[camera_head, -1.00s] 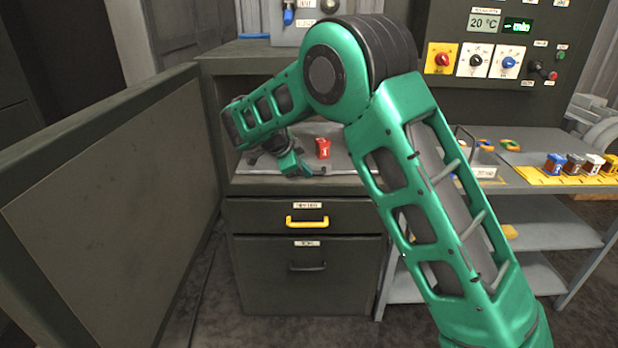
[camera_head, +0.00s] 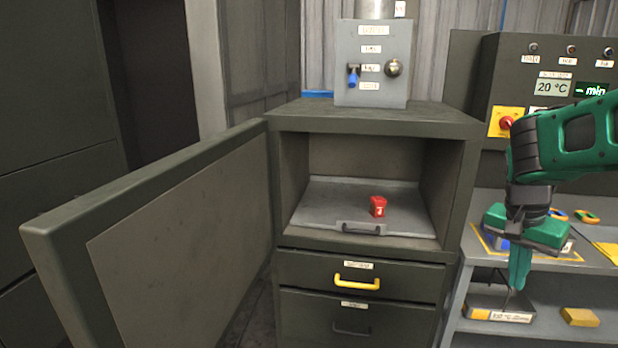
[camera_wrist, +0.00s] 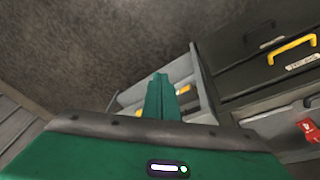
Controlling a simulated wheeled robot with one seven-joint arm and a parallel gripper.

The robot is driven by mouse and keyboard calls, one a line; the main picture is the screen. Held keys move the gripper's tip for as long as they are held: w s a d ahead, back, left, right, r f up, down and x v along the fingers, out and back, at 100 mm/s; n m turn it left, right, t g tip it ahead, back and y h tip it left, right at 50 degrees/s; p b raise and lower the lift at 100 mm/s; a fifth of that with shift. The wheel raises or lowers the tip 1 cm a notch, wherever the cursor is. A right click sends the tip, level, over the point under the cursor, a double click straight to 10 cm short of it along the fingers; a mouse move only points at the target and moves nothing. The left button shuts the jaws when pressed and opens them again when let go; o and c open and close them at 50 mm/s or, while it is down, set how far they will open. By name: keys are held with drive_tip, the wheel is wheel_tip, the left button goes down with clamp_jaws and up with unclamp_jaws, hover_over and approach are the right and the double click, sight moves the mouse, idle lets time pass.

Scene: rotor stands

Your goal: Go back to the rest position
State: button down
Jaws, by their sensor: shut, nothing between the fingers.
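My gripper (camera_head: 518,287) hangs at the right of the head view, in front of the grey shelf unit, with its fingers pointing down. Its green fingers are together and hold nothing. In the wrist view the closed fingers (camera_wrist: 159,88) point towards the floor and the shelf unit. The red rotor-like piece (camera_head: 378,206) stands on the grey tray (camera_head: 315,205) inside the open cabinet, apart from my gripper. The red piece also shows at the right edge of the wrist view (camera_wrist: 308,128).
The cabinet door (camera_head: 180,235) stands wide open at the left. A drawer with a yellow handle (camera_head: 357,282) is shut below the tray. The shelf unit (camera_head: 580,262) at the right holds several small items, with a yellow block (camera_head: 579,317) lower down. A control panel (camera_head: 555,75) is behind my arm.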

drive_tip(key=s+a+f+n+y, duration=0.1)
drive_tip(key=s+n, duration=0.1)
drive_tip(key=s, duration=0.8)
drive_tip(key=s+f+n+y, duration=0.2)
drive_tip(key=s+n, duration=0.1)
drive_tip(key=s, duration=0.8)
drive_tip(key=shift+a+f+g, duration=0.25)
drive_tip(key=shift+a+g, duration=0.05)
drive_tip(key=shift+a, duration=0.05)
drive_tip(key=shift+w, duration=0.1)
drive_tip(key=shift+w+f, duration=0.25)
drive_tip(key=shift+w, duration=0.25)
